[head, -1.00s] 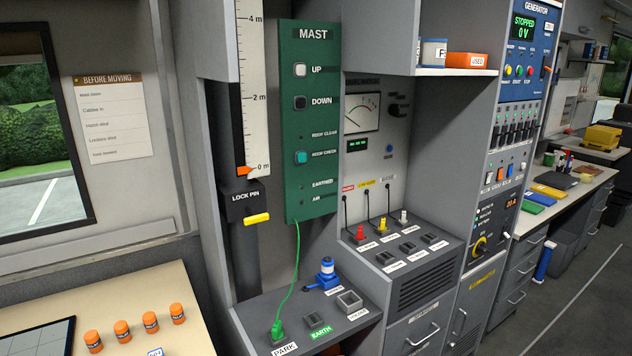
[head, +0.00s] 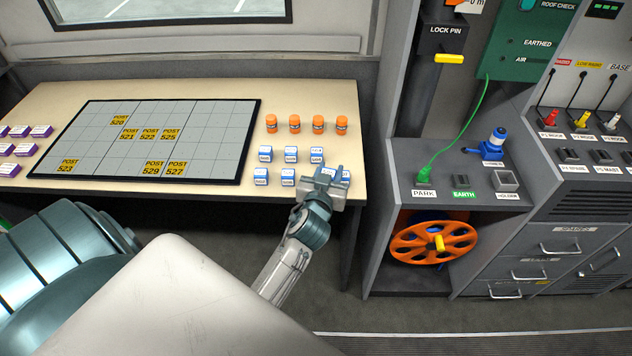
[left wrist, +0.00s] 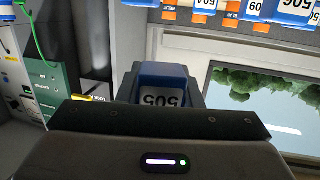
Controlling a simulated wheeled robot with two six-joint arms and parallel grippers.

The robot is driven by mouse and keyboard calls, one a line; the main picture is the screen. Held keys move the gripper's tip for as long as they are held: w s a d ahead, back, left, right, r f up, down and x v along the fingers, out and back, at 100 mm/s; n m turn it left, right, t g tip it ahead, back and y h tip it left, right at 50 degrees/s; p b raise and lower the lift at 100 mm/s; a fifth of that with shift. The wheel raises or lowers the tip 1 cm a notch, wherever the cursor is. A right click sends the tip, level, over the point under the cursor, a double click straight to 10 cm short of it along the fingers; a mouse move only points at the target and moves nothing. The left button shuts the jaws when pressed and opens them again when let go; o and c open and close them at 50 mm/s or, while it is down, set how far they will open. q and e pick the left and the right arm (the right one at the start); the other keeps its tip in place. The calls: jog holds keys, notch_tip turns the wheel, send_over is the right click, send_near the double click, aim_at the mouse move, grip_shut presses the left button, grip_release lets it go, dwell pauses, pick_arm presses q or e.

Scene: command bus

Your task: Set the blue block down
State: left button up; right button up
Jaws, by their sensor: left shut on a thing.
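My left gripper (head: 322,186) is at the front right part of the desk (head: 215,205), beside the small blue-and-white blocks. It is shut on a blue block with a white label (left wrist: 165,88), which reads 505 upside down in the left wrist view. In the head view the gripper mostly hides this block, and I cannot tell whether it touches the desk. Other blue blocks stand in two rows, such as one at the front left (head: 261,176) and one at the back (head: 265,153). My right gripper is not in view.
Several orange cylinders (head: 294,124) stand behind the blue blocks. A dark-framed grid board (head: 95,150) with yellow POST labels lies to the left, with purple blocks (head: 41,131) beyond it. A grey cabinet (head: 470,195) with an orange reel (head: 420,247) stands to the right.

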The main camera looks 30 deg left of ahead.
pick_arm(q)
jog(key=w+a+r+n+g+y, duration=0.1)
jog(key=w+a+n+y, duration=0.1)
jog(key=a, duration=0.5)
jog(key=shift+w+r+n+g+y, duration=0.15)
jog(key=shift+w+n+g+y, duration=0.15)
jog(key=shift+w+y, duration=0.65)
jog(key=shift+w+h, duration=0.15)
jog(key=shift+h, duration=0.1)
notch_tip(320, 180, down, 6)
jog(key=shift+r, duration=0.1)
jog(key=shift+f, duration=1.9)
